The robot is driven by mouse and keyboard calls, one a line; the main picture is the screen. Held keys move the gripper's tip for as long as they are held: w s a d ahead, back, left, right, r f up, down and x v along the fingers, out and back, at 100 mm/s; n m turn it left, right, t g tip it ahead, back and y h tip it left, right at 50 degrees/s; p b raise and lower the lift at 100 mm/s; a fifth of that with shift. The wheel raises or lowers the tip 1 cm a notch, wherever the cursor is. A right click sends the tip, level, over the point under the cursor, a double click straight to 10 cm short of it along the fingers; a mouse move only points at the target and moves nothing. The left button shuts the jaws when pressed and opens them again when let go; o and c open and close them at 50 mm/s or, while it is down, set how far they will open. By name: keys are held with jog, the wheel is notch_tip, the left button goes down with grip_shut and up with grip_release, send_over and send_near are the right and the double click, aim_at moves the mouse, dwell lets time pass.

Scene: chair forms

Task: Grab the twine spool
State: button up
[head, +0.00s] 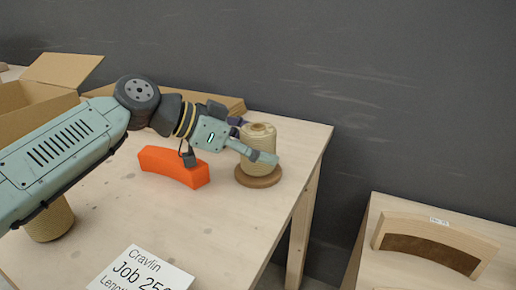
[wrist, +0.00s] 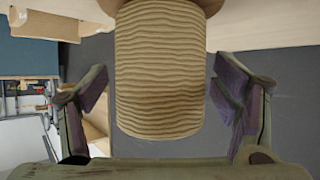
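The twine spool (head: 259,133) is a tan wound cylinder. It stands upright on a brown round base (head: 262,182) near the right end of the table. My gripper (head: 254,142) reaches in from the left at the spool's height, with one finger in front of it. In the wrist view the ridged spool (wrist: 160,75) lies between the two fingers of my gripper (wrist: 160,93). A gap shows on each side of it, so the gripper is open around the spool and not closed on it.
An orange curved block (head: 174,167) lies left of the spool. A cardboard box (head: 38,98) stands at the back left. A tan cylinder (head: 48,222) is under my arm. A printed card (head: 142,274) lies in front. A lower table with a curved wooden piece (head: 435,242) is right.

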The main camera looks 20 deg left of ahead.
jog(key=c, duration=1.3)
jog(key=shift+c, duration=0.2)
jog(key=shift+r, duration=0.15)
